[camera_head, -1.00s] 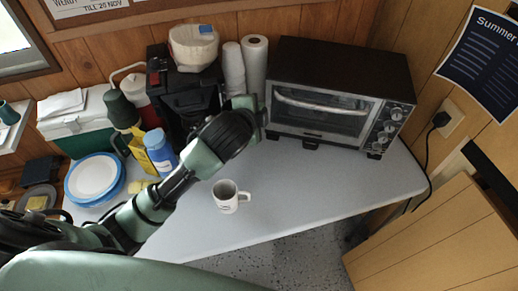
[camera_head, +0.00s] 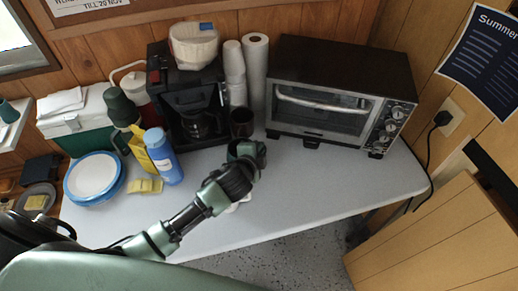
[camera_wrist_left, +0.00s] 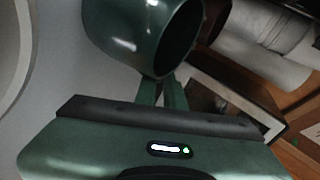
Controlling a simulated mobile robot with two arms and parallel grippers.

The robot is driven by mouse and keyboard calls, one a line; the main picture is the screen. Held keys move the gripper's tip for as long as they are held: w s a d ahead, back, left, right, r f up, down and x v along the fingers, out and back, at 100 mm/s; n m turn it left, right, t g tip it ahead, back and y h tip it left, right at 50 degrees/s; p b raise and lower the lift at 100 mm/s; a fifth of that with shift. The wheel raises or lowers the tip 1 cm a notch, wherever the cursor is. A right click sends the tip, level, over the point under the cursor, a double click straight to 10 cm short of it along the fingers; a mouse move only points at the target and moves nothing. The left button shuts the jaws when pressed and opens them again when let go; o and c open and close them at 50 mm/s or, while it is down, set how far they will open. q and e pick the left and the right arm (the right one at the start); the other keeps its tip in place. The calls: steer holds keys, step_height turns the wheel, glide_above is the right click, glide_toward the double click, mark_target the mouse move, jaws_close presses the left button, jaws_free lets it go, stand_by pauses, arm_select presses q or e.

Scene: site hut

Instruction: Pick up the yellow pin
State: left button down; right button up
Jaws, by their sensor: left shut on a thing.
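I cannot make out a yellow pin in either view. My left gripper (camera_head: 252,160) is over the table in front of the toaster oven. In the left wrist view its two fingers (camera_wrist_left: 164,93) are shut at the edge of a glossy dark green mug (camera_wrist_left: 128,32), whose opening faces right. The fingers' contact with the mug is partly hidden. A white mug (camera_head: 238,206) is mostly hidden under my left arm in the head view. My right gripper is not in view.
The toaster oven (camera_head: 335,97), coffee maker (camera_head: 187,100), dark mug (camera_head: 242,122) and stacked white cups (camera_head: 235,72) line the back. A blue bottle (camera_head: 163,157), yellow sponges (camera_head: 145,186) and plates (camera_head: 94,177) are left. The table (camera_head: 335,190) is clear at the front right.

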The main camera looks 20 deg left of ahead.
arm_select(q)
steer(key=shift+f, duration=0.15)
steer(key=c, duration=1.5)
jaws_free()
